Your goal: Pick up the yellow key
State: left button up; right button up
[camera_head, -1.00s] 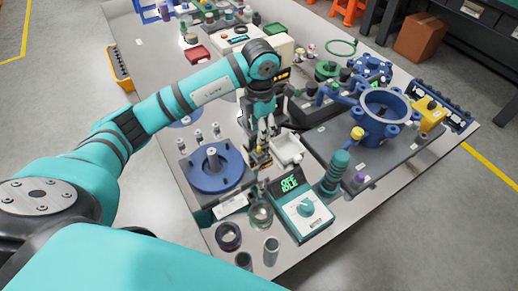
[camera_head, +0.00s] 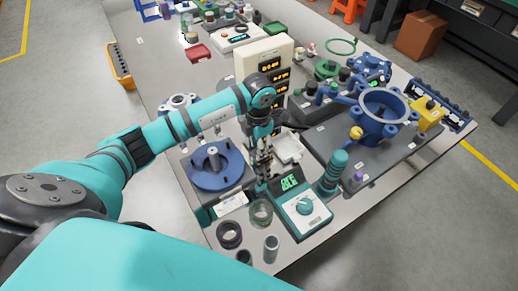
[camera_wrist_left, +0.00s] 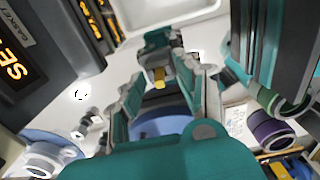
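In the left wrist view a small yellow piece (camera_wrist_left: 159,77), which looks like the yellow key, shows beside a dark teal-grey block, in the gap at my fingertips. My left gripper (camera_wrist_left: 163,88) has its two fingers apart, one on each side of that gap. I see no clear contact with the yellow piece. In the head view my left gripper (camera_head: 263,172) points down between the blue round fixture (camera_head: 215,166) and the teal dial device (camera_head: 303,207). The key is hidden or too small to tell there. My right gripper is not in view.
A white tray (camera_head: 289,148) lies close behind the gripper. Glass and dark rings (camera_head: 229,235) stand at the front edge. A teal ribbed column (camera_head: 333,172) and a blue flanged housing (camera_head: 383,113) stand to the right. A cream panel (camera_head: 264,58) rises behind.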

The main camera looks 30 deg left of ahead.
pick_arm(q)
grip_shut()
